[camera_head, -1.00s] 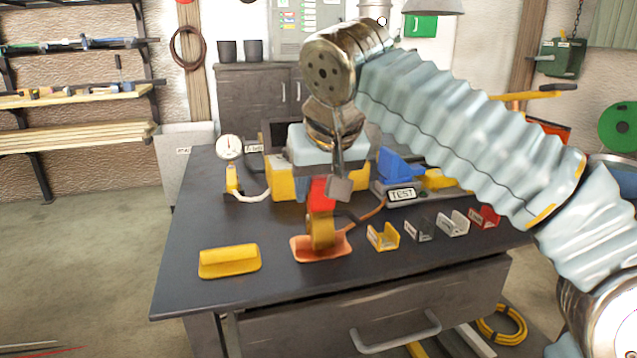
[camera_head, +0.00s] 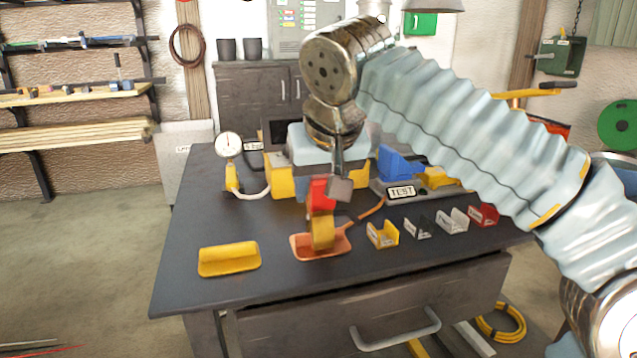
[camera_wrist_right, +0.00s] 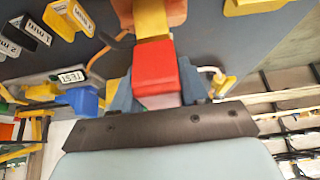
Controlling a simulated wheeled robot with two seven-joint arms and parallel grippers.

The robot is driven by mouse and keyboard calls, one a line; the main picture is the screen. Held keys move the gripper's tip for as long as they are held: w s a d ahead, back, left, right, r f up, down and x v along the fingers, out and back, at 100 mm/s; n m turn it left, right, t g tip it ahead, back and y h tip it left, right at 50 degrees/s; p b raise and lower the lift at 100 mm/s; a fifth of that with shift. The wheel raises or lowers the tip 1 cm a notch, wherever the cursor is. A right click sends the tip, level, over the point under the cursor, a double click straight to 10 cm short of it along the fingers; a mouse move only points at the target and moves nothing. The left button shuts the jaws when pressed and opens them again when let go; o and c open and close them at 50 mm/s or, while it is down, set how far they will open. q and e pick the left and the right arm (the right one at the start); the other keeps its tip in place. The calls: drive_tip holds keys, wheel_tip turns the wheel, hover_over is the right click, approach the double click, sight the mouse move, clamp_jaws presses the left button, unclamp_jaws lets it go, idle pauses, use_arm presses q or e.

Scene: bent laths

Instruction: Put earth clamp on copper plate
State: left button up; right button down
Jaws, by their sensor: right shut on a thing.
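The earth clamp (camera_head: 322,228) is red above and yellow below. My right gripper (camera_head: 339,186) is shut on its red part, which also shows between the fingers in the right wrist view (camera_wrist_right: 153,70). The clamp is upright, with its yellow lower end over the middle of the copper plate (camera_head: 301,248), a shallow orange-brown piece on the dark bench. The yellow end appears to meet the plate, but I cannot tell whether it touches. An orange-brown cable (camera_head: 372,209) runs from beside the plate toward the back right. My left gripper is not in view.
A yellow cradle (camera_head: 229,262) lies left of the plate. Several small U-shaped pieces, the nearest yellow (camera_head: 383,236), stand to its right. A blue-and-yellow device with a TEST label (camera_head: 401,191) and a round gauge (camera_head: 229,145) stand behind.

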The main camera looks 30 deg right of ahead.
drive_tip(key=shift+f, duration=0.1)
idle(0.6)
drive_tip(key=shift+c, duration=2.4)
unclamp_jaws()
drive_tip(key=p+v, duration=0.3)
drive_tip(key=v, duration=1)
drive_tip(key=shift+s+r+p, duration=0.25)
drive_tip(key=shift+r+p, duration=0.05)
drive_tip(key=shift+p, duration=0.05)
